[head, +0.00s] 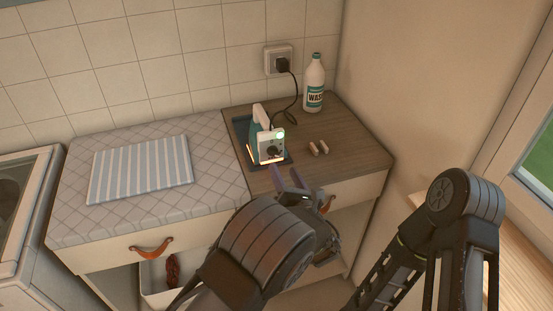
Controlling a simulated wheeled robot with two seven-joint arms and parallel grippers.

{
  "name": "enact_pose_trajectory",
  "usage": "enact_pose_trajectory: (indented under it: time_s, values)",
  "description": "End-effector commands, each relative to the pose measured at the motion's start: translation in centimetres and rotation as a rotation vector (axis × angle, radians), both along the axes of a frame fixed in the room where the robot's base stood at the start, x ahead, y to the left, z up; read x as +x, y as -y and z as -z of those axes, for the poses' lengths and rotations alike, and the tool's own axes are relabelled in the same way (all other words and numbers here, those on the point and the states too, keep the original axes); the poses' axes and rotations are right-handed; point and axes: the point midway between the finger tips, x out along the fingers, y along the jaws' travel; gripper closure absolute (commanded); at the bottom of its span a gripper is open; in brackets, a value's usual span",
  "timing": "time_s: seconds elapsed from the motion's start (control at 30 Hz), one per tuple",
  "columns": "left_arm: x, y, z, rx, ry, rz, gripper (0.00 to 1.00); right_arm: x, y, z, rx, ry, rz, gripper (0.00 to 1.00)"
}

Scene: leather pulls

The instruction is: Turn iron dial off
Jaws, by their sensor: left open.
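The iron (264,140) stands upright on a dark blue tray (243,136) on the wooden counter top (352,143). Its pale rear face is turned toward me and carries a dark round dial (272,152) and a lit greenish-white light (281,135). My left gripper (286,175) is open, just in front of and below the dial, with its fingers pointing toward the iron. I see nothing between the fingers. Whether a fingertip touches the iron cannot be told. The dial's exact setting is too small to read. My right gripper is not in view.
A cord runs from the iron to a plug in the wall socket (278,60). A white bottle (314,84) stands behind, and small pegs (319,148) lie to the right. A striped folded cloth (140,168) lies on the padded surface (205,203) at left. A leather pull (151,249) hangs below.

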Motion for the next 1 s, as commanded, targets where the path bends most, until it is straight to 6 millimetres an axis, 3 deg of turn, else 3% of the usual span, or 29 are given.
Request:
enact_pose_trajectory:
  time_s: [0.47, 1.0]
  values:
    - [0.5, -0.2, -0.1, 0.020, -0.007, -0.004, 0.49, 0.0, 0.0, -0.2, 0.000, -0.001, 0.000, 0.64]
    - [7.0, -2.4, -0.1, 0.020, -0.008, -0.004, 0.49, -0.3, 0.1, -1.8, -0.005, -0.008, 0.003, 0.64]
